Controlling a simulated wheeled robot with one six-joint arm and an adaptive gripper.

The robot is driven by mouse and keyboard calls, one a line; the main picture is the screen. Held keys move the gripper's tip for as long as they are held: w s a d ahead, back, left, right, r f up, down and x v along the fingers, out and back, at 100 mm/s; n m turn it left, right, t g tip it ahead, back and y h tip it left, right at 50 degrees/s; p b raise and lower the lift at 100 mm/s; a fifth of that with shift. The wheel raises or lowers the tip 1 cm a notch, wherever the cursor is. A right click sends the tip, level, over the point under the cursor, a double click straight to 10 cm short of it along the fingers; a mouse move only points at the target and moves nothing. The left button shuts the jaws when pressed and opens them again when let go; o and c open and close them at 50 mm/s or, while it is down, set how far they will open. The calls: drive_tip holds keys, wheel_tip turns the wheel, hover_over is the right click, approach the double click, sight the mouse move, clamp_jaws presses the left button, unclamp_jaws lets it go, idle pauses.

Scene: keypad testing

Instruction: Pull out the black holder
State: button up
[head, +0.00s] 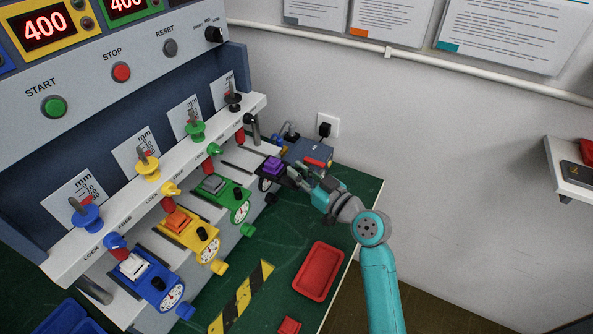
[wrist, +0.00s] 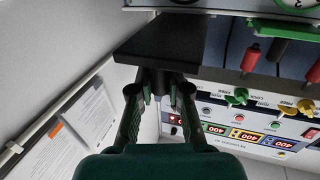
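The black holder (head: 264,184) is the far-right one in the row of holders, with a purple switch block (head: 273,166) on top and a round dial on its front. In the wrist view it is a dark flat slab (wrist: 165,45) just past my fingertips. My gripper (head: 298,176) is at the holder's right side in the head view. In the wrist view my two fingers (wrist: 160,88) stand on either side of a dark narrow part under the slab. Dark on dark hides whether the fingers press on it.
Green (head: 228,204), yellow (head: 190,236) and blue (head: 150,277) holders stand to the left under a white rail (head: 160,185). A red tray (head: 318,271) lies on the green bench. A blue box (head: 310,152) and wall socket are behind. The bench between tray and holders is mostly clear.

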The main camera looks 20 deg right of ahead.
drive_tip(key=o, duration=0.4)
drive_tip(key=v, duration=1.2)
idle(0.3)
drive_tip(key=s+a+f+m+g+h, duration=0.1)
drive_tip(key=s+a+f+m+h, duration=0.2)
drive_tip(key=s+f, duration=0.4)
drive_tip(key=s+a+f+m+g+h, duration=0.1)
drive_tip(key=s+a+f+m+h, duration=0.2)
drive_tip(key=s+f, duration=0.35)
drive_tip(key=s+a+r, duration=0.1)
drive_tip(key=s, duration=0.6)
drive_tip(key=s+a+r+n, duration=0.1)
drive_tip(key=s+r, duration=0.1)
drive_tip(key=s, duration=0.5)
drive_tip(key=s+a+r+n, duration=0.1)
drive_tip(key=s+r, duration=0.1)
drive_tip(key=s, duration=0.5)
drive_tip(key=shift+a, duration=0.2)
